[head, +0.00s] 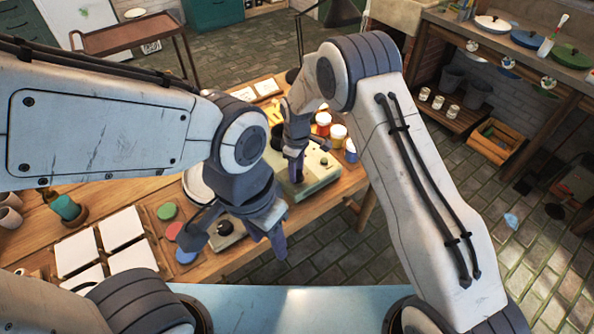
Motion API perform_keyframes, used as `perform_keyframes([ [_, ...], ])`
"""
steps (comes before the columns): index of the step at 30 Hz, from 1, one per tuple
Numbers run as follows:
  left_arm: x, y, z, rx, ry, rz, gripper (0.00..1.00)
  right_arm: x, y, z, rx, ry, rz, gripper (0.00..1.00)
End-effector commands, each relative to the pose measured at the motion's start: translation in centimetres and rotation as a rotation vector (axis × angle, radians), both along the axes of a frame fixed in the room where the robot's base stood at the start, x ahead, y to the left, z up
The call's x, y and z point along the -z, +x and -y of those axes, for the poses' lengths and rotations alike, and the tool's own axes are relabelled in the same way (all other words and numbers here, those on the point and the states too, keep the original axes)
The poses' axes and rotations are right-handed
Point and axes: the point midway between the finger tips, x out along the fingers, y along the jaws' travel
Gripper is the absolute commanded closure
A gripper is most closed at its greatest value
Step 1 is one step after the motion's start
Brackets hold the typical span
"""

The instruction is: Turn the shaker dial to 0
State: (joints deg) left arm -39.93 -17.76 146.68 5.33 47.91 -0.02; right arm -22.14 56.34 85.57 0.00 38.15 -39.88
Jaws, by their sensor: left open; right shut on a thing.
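The shaker (322,175) is a pale green-grey box on the wooden table, near its right end. My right gripper (296,178) points down at the shaker's left part. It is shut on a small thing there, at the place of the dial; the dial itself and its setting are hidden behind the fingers. My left gripper (247,240) is open and empty, lower and to the left, in front of the table edge near a dark round knob-like piece (226,228).
Paint jars (338,131) with red, yellow and white stand behind the shaker. White tiles (122,229) and green, red and blue colour discs (167,211) lie at left. A white plate (196,184) is partly hidden by my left arm. Open floor lies right of the table.

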Motion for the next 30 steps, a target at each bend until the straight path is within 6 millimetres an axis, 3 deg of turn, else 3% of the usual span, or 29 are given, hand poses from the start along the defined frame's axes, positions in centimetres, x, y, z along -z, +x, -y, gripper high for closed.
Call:
perform_keyframes([
  [10,0.26,0.00,0.00,0.000,0.000,0.000,0.50,-0.11,0.10,-0.02,-0.130,0.001,0.003,1.00],
  [26,0.28,0.00,0.00,0.000,0.000,0.000,0.50,-0.14,0.14,-0.04,-0.153,0.001,0.004,1.00],
  [27,0.28,0.00,0.00,0.000,0.000,0.000,0.50,-0.14,0.14,-0.04,-0.153,0.001,0.004,0.41],
  [28,0.28,0.00,0.00,0.000,0.000,0.000,0.50,-0.13,0.13,-0.03,-0.153,0.001,0.004,0.29],
  [30,0.28,0.00,0.00,0.000,0.000,0.000,0.50,-0.11,0.11,-0.03,-0.152,0.000,0.004,0.26],
])
